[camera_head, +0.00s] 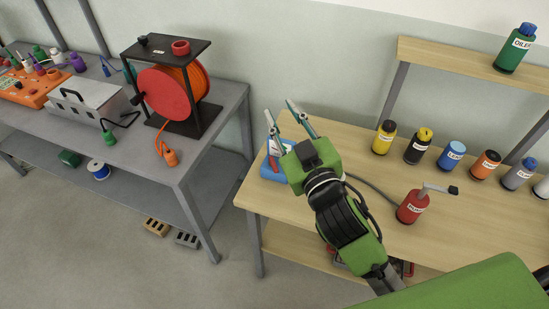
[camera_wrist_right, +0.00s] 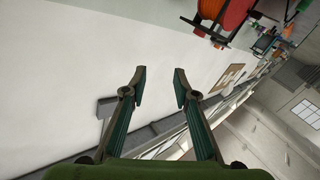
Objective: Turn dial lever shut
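A blue device (camera_head: 268,173) with a white and red upper part stands at the left end of the wooden bench. It is partly hidden behind my right gripper, and I cannot make out a dial lever on it. My right gripper (camera_head: 278,108) is over that end of the bench, pointing towards the wall. In the right wrist view its two fingers (camera_wrist_right: 160,78) are apart with nothing between them. The blue device does not show in that view. My left gripper is not in view.
A raised shelf (camera_head: 450,61) carries a green bottle (camera_head: 515,48). A grey table (camera_head: 226,97) at left holds a red cable reel (camera_head: 166,93). A gap separates the benches.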

